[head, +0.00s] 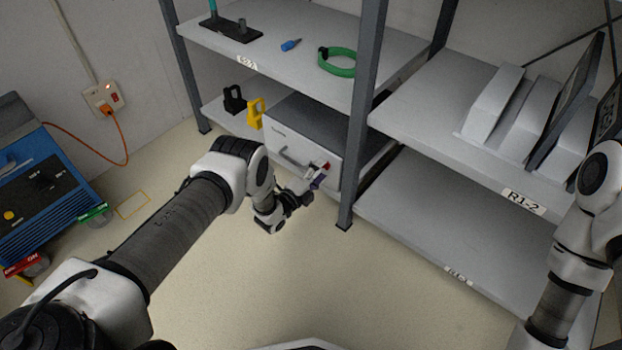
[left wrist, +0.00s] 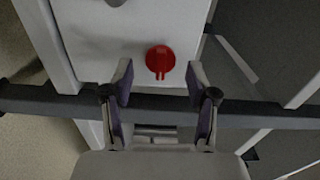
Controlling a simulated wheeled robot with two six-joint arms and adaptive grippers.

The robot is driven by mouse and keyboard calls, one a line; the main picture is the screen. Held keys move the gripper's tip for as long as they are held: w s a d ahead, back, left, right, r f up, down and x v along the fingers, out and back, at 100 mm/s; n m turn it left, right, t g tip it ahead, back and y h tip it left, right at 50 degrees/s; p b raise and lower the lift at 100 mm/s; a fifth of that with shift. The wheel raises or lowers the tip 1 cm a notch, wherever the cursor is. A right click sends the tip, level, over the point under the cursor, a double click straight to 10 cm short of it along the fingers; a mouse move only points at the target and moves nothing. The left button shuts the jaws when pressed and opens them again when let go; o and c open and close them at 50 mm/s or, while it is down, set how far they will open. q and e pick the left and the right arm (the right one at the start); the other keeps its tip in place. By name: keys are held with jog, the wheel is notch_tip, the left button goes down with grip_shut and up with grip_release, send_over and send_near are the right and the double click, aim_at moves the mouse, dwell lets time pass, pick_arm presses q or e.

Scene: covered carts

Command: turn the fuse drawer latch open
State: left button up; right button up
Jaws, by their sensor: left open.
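The fuse drawer (head: 300,145) is a grey box with a white front and a bar handle (head: 294,157), on the lower shelf at the left. Its red latch knob (head: 326,166) is at the right of the front, partly hidden by my gripper in the head view. In the left wrist view the red latch (left wrist: 160,60) shows whole, just beyond and between my fingertips. My left gripper (left wrist: 160,80) is open and empty, its two fingers apart on either side of the latch's line. It also shows in the head view (head: 318,181). My right gripper is out of view.
A shelf post (head: 362,120) stands just right of the drawer. Yellow (head: 256,112) and black (head: 234,98) padlock-shaped items stand left of it. A green ring (head: 337,62) lies on the shelf above. A blue cart (head: 45,185) stands at far left. The floor in front is clear.

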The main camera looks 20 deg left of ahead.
pick_arm(q)
jog(key=v, duration=1.1)
jog(key=shift+s, duration=0.1)
